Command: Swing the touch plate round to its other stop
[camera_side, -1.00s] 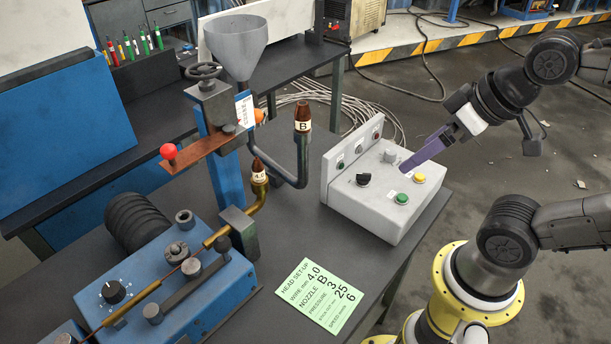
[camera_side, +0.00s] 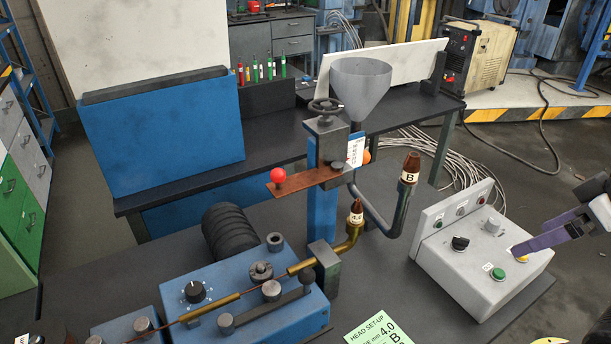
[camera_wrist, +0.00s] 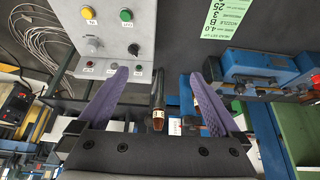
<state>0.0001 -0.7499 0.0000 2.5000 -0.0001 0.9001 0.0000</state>
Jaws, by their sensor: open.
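The touch plate (camera_side: 308,180) is a flat copper-brown bar on the blue post, below the handwheel. It points to the left in the side view, with a red ball (camera_side: 278,175) at its free end. A brown nozzle tip marked B (camera_side: 410,167) stands on a dark bent pipe to its right. A second brown nozzle (camera_side: 356,212) on a brass pipe stands lower, in front of the post. My gripper (camera_side: 514,251) has purple fingers and is open and empty over the control box, well right of the plate. In the wrist view its fingers (camera_wrist: 158,72) are spread apart.
The grey control box (camera_side: 470,275) with knobs and buttons stands between my gripper and the post. A grey funnel (camera_side: 361,90) rises behind the head. A blue wire feeder (camera_side: 255,300) fills the front left. A green set-up card (camera_side: 380,330) lies on the bench.

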